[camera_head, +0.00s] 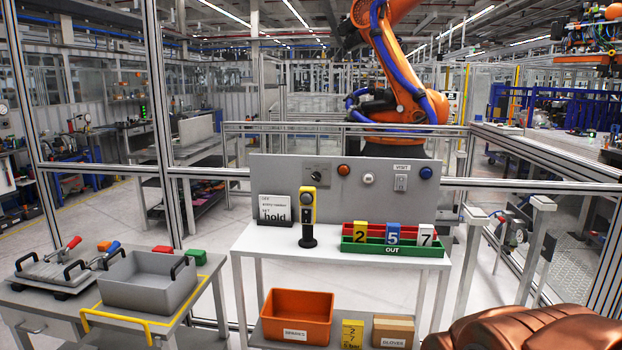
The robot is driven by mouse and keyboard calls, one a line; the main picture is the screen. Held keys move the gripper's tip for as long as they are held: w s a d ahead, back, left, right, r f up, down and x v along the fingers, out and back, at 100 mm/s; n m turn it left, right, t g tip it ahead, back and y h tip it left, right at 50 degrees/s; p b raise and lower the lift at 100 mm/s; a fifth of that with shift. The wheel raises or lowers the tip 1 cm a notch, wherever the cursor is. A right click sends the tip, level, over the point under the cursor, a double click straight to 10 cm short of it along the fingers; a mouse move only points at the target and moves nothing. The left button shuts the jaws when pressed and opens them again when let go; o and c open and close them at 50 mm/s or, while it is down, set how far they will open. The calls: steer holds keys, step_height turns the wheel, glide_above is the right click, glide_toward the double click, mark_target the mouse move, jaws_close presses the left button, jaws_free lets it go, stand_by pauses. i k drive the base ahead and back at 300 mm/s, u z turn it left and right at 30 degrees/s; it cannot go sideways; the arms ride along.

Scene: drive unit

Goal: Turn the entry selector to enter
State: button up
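A grey control panel (270,172) stands along the back of a white table. My gripper is not in view, and nothing touches the selector.
An orange bin (297,317) is below. A grey tray (148,291) is on the left cart. An orange robot arm (408,75) stands behind.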

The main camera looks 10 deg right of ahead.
mark_target(316, 176)
steer(key=u, duration=0.4)
steer(key=i, duration=0.9)
steer(key=u, duration=0.3)
